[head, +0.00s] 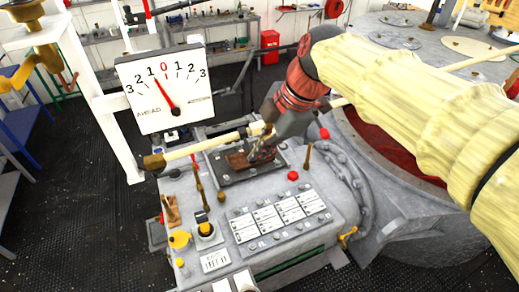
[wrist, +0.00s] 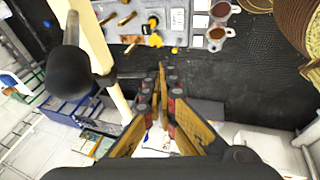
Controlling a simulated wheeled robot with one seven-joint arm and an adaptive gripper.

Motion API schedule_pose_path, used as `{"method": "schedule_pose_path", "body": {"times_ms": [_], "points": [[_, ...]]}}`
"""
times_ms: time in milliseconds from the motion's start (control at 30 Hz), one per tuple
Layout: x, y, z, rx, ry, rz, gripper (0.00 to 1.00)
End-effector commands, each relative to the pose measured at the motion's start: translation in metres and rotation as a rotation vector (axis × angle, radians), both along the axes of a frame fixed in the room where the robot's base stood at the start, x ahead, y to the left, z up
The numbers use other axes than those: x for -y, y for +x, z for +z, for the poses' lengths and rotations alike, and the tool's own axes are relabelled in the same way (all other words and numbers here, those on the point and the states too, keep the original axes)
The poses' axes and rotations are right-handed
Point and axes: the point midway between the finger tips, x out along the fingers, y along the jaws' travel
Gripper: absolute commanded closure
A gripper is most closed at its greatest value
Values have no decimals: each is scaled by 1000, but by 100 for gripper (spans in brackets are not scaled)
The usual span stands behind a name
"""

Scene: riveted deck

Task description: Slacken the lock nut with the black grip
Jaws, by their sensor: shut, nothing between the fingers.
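My gripper (head: 262,150) hangs over the dark plate on top of the grey console in the head view. In the wrist view its fingers (wrist: 162,75) are together, with nothing between them. I cannot tell which of these, if either, is the lock nut's black grip; no nut shows clearly.
A cream rod (head: 205,145) with a brass end crosses above the grey console (head: 330,232). A white gauge (head: 163,86) on a white post stands at left. Red buttons and upright brass levers stick up from the console. Black floor (head: 75,205) lies open at left.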

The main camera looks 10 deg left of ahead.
Motion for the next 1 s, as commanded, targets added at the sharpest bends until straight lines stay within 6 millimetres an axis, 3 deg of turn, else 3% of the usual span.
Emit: {"method": "schedule_pose_path", "body": {"times_ms": [433,1000], "points": [[-1,1,-20,90,44,14,100],[-3,0,-17,94,46,17,100]]}}
